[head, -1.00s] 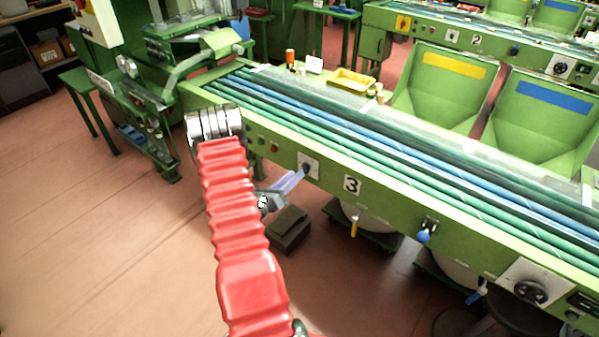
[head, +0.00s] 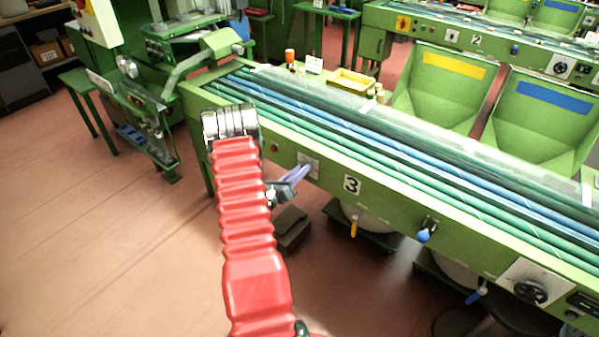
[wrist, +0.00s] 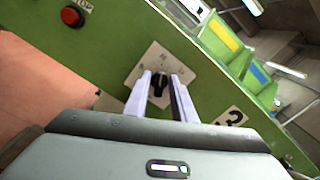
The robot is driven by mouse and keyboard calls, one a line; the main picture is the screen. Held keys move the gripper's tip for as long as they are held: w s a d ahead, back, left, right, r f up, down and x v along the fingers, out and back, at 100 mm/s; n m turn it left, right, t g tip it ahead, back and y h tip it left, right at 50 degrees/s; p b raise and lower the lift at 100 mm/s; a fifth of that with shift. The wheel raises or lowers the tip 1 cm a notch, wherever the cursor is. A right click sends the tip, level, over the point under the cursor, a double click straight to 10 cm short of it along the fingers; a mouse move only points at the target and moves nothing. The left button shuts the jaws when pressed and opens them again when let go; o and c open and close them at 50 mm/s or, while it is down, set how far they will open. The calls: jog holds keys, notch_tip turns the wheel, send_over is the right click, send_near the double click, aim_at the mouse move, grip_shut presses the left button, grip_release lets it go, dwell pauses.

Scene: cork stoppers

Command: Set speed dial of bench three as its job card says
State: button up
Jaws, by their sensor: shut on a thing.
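Bench three, marked by a "3" plate (head: 352,184), has a black knob (wrist: 158,86) on a pale square plate with markings (wrist: 150,61) on its green front. My gripper (wrist: 161,78) is shut on this knob, one pale finger on each side. In the head view my gripper (head: 304,170) reaches the plate (head: 313,160) from the left and hides the knob. The plate's markings are too small to read. A larger black dial (head: 530,291) sits on another pale plate at the bench's right end. A small white card (head: 314,66) stands on the bench's far side, unreadable.
A red button (wrist: 72,17) is left of the knob. A blue-ended lever (head: 424,236) hangs from the bench front further right. A dark box (head: 292,232) is on the floor below my gripper. The floor to the left is clear.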

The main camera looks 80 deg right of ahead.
jog(key=shift+w+a, duration=0.1)
jog(key=shift+c, duration=0.7)
jog(key=shift+m, duration=0.3)
jog(key=m, duration=1.1)
